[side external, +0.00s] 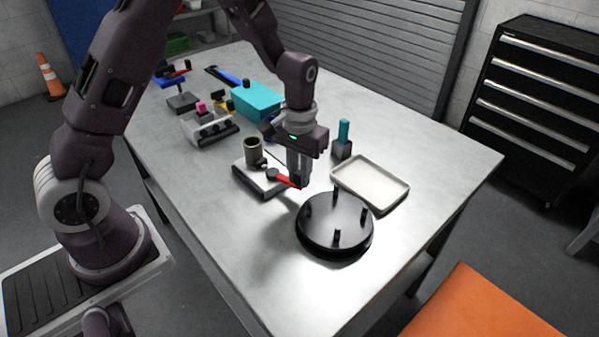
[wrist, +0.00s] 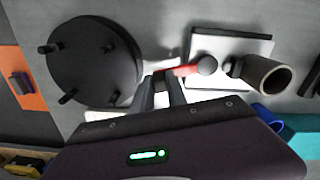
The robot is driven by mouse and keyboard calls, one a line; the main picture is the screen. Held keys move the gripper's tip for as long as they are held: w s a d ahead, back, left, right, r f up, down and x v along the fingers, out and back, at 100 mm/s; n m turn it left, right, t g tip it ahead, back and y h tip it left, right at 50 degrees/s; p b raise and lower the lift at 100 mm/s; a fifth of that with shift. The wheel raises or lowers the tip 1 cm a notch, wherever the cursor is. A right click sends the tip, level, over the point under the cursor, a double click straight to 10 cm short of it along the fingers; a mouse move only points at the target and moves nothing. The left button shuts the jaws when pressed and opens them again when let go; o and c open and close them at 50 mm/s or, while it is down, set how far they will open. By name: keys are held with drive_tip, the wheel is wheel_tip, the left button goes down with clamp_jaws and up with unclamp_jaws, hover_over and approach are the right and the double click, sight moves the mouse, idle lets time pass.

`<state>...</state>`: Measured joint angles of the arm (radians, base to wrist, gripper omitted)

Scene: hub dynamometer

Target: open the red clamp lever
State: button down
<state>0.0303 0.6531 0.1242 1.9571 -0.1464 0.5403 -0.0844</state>
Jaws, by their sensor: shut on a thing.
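The red clamp lever (side external: 283,180) reaches out from a dark round pivot on a small light base plate (side external: 246,181), toward the black round disc. In the wrist view the red lever (wrist: 186,71) runs from the dark pivot (wrist: 207,65) to my fingertips. My gripper (side external: 299,184) points down and is shut on the lever's outer end; its fingers (wrist: 160,78) hide that end. A dark hollow cylinder (side external: 254,151) stands on the same base plate behind the pivot, with a small dark piece between them.
The black disc (side external: 335,222) with upright pegs stands close in front of my gripper. A cream tray (side external: 370,181) and a teal-handled tool (side external: 343,136) are to the right. A teal box (side external: 256,102) and fixtures stand farther back. The table's front part is clear.

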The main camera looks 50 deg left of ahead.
drive_tip(key=shift+w, duration=0.1)
idle(0.5)
drive_tip(key=w+n, duration=0.1)
drive_tip(key=w+a+n, duration=0.1)
drive_tip(key=n, duration=0.2)
drive_tip(key=w+a+n, duration=0.1)
drive_tip(key=n, duration=0.1)
drive_tip(key=w+a+n, duration=0.1)
drive_tip(key=shift+n, duration=0.4)
drive_tip(key=a+n, duration=0.1)
drive_tip(key=w+a+n, duration=0.1)
drive_tip(key=n, duration=0.1)
drive_tip(key=shift+n, duration=0.3)
drive_tip(key=shift+w+a+n, duration=0.2)
drive_tip(key=shift+a+n, duration=0.95)
drive_tip(key=shift+n, duration=0.55)
drive_tip(key=c, duration=1.3)
unclamp_jaws()
drive_tip(key=shift+s, duration=0.1)
